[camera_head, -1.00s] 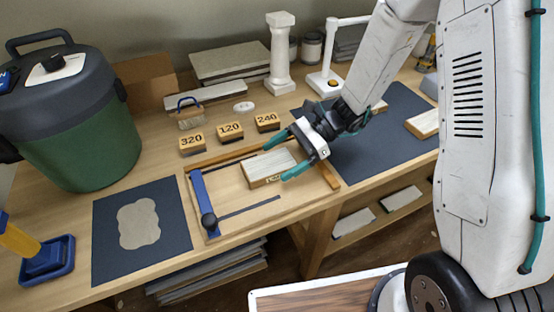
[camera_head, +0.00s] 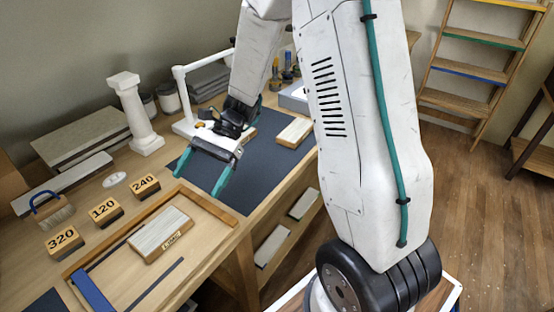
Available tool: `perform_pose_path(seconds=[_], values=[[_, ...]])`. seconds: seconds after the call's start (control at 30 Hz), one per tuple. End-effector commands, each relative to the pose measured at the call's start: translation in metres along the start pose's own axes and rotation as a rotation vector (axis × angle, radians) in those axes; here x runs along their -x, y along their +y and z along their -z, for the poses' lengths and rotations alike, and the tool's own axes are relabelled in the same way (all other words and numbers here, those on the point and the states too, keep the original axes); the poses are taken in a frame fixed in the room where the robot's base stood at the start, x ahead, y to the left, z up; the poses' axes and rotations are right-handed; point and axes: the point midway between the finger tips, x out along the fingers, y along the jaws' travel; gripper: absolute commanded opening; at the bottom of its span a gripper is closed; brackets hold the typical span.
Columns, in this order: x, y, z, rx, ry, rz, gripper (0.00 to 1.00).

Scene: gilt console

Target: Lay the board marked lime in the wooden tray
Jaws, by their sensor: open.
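A pale board (camera_head: 161,231) with a small dark label on its front edge, which seems to read lime, lies flat inside the wooden tray (camera_head: 213,207). The tray is a shallow wooden frame with a blue bar (camera_head: 92,293) at its left end. My gripper (camera_head: 199,184) is open and empty. It is above the dark mat, to the right of and behind the board, clear of it. Another pale board (camera_head: 295,132) lies on the mat at the right. A further pale piece is partly hidden behind my gripper.
Blocks marked 320 (camera_head: 65,243), 120 (camera_head: 105,212) and 240 (camera_head: 145,187) stand behind the tray. A white column (camera_head: 136,113) and a white lamp-like stand (camera_head: 190,122) rise further back. The mat's front part (camera_head: 240,190) is clear.

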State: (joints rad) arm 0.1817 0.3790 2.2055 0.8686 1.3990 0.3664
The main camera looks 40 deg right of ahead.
Motion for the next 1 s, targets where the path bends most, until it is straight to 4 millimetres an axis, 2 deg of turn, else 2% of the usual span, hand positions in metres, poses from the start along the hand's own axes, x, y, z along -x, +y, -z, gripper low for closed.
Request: perform_pose_path(seconds=[0.03, 0.1, 0.2, 0.4, 0.7, 0.83, 1.0], values=[[0.005, 0.009, -0.019, 0.071, 0.052, -0.03, 0.9], [0.01, 0.026, -0.04, 0.17, 0.129, -0.08, 0.9], [0.018, 0.052, -0.066, 0.308, 0.24, -0.157, 0.9], [0.033, 0.105, -0.105, 0.57, 0.469, -0.306, 0.9], [0.059, 0.178, -0.134, 0.904, 0.816, -0.527, 0.9], [0.068, 0.197, -0.138, 0.988, 0.92, -0.595, 0.9], [0.074, 0.207, -0.14, 1.032, 0.982, -0.637, 0.9]])
